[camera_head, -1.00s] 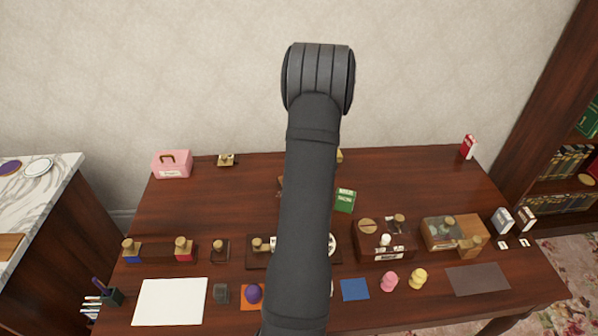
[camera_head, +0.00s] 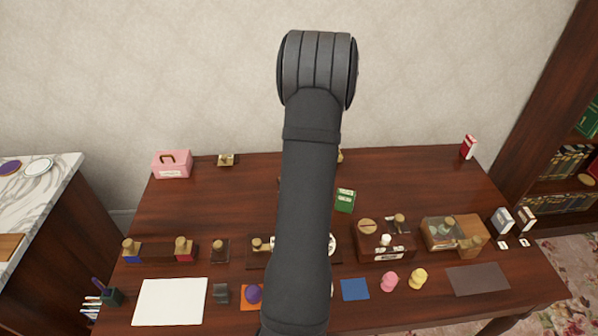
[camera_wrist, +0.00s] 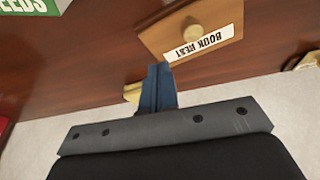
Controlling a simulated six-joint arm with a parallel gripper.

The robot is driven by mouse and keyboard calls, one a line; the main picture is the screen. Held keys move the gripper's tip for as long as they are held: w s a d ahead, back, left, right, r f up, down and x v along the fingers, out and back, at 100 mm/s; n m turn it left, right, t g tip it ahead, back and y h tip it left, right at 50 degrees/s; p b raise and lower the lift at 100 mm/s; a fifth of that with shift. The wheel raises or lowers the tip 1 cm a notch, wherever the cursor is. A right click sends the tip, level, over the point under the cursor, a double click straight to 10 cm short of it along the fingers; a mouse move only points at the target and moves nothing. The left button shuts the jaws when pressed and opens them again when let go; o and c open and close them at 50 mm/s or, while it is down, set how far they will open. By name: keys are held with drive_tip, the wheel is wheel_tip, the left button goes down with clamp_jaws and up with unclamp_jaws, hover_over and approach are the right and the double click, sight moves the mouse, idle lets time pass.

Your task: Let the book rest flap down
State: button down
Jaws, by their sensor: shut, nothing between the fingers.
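The book rest flap (camera_wrist: 192,40) is a light wooden panel in the wrist view, at the top right of centre. It has a round brass knob (camera_wrist: 191,32) and a white label reading BOOK REST, upside down in this view. My gripper (camera_wrist: 158,75) has its dark blue fingers together and empty, just below and left of the label, apart from the knob. Whether the fingers touch the flap I cannot tell. The flap's exact tilt is unclear. In the head view my arm hides the flap and my gripper.
A green seeds box (camera_head: 345,200) stands right of my arm, also in the wrist view (camera_wrist: 30,7). A pink box (camera_head: 173,164) and a small brass fitting (camera_head: 226,160) sit at the back left. Wooden units with knobs line the table's front. The back right is mostly clear.

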wheel_tip(320, 180, up, 4)
drive_tip(key=shift+f, duration=0.15)
idle(0.3)
drive_tip(key=shift+f, duration=4.25)
drive_tip(key=shift+r, duration=0.1)
